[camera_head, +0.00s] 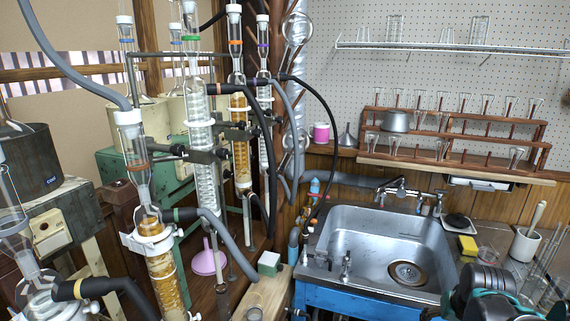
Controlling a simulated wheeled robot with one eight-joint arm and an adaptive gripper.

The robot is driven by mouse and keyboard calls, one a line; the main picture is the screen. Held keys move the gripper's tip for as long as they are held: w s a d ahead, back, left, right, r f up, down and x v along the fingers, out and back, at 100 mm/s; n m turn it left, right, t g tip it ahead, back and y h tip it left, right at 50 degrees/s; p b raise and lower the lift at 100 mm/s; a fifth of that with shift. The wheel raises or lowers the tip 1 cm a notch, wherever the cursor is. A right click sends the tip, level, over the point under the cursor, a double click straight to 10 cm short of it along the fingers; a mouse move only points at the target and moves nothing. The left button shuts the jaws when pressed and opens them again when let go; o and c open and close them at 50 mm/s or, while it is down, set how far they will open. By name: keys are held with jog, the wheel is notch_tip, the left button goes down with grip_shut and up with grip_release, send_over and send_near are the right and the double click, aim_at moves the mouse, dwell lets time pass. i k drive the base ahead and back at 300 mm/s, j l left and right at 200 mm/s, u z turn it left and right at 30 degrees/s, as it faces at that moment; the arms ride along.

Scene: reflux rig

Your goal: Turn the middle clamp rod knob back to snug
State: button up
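A dark clamp (205,156) grips the coiled glass condenser (199,118) near the middle of the rig. Its rod and dark knob ends run sideways, and the knob's exact setting is too small to tell. Another dark clamp (237,131) sits behind it to the right, by the amber-filled column (240,150). I cannot tell for sure which of these is the middle one. A dark, teal-trimmed part of my arm seems to show at the bottom right. My gripper's fingertips cannot be made out in this view, and nothing of mine is at the clamps.
Hoses loop around the glassware, including a grey hose (75,62) and a black hose (330,125). A metal sink (385,245) stands right of the rig. A pink funnel (209,260) and a green block (269,262) are low by the rig. Wooden tube racks (455,120) line the wall.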

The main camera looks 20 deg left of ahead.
aim_at(241, 125)
jog(key=l+u, duration=0.1)
jog(key=u, duration=0.3)
jog(key=k+l+u, duration=0.1)
jog(key=u, duration=0.3)
jog(key=l+u, duration=0.1)
jog(key=u, duration=0.3)
jog(key=k+u, duration=0.15)
jog(key=u, duration=0.2)
